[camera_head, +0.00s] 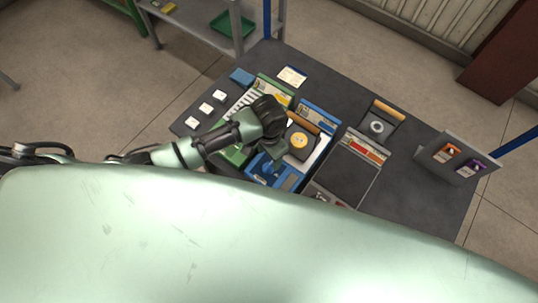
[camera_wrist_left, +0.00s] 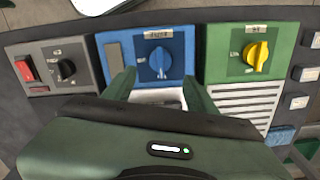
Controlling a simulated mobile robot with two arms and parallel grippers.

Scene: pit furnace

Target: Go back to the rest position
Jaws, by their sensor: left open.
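My left gripper (camera_head: 271,150) hangs over the panels on the dark table, its arm coming in from the left. In the left wrist view its two green fingers (camera_wrist_left: 158,82) are spread apart, with nothing seen between them. They point at the lower part of a blue panel (camera_wrist_left: 180,43) with a blue knob (camera_wrist_left: 158,62); whether they touch it I cannot tell. My right gripper is not in view.
A green panel with a yellow knob (camera_wrist_left: 256,57) and a grey panel with a black knob (camera_wrist_left: 66,71) flank the blue one. The dark table (camera_head: 423,205) also bears an upright grey stand (camera_head: 437,160) at right. Small white blocks (camera_head: 205,107) lie at left. A shelf (camera_head: 205,42) stands behind.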

